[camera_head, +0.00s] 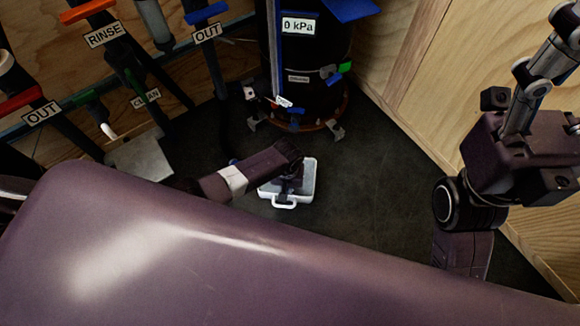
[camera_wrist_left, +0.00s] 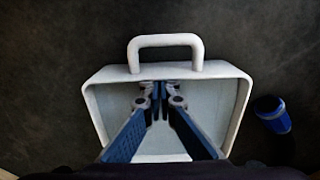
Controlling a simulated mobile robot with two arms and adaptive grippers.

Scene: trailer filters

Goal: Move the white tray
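The white tray (camera_head: 309,180) sits on the dark floor in the middle of the head view, its handle (camera_head: 284,205) toward me. In the left wrist view the tray (camera_wrist_left: 242,105) fills the middle, with its handle (camera_wrist_left: 165,40) at the top. My left gripper (camera_head: 292,183) is over the tray. In the wrist view its fingertips (camera_wrist_left: 161,89) are close together near the wall on the handle side. I see nothing clearly held between them, and cannot tell whether they touch the tray. My right arm (camera_head: 515,150) is at the right; its gripper is not visible.
A black tank (camera_head: 305,70) labelled 0 kPa stands behind the tray. Pipes with coloured valve handles and labels (camera_head: 106,33) line the left. A wooden wall (camera_head: 480,80) is at the right. A blue-ended object (camera_wrist_left: 272,115) is beside the tray. Floor right of the tray (camera_head: 370,185) is clear.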

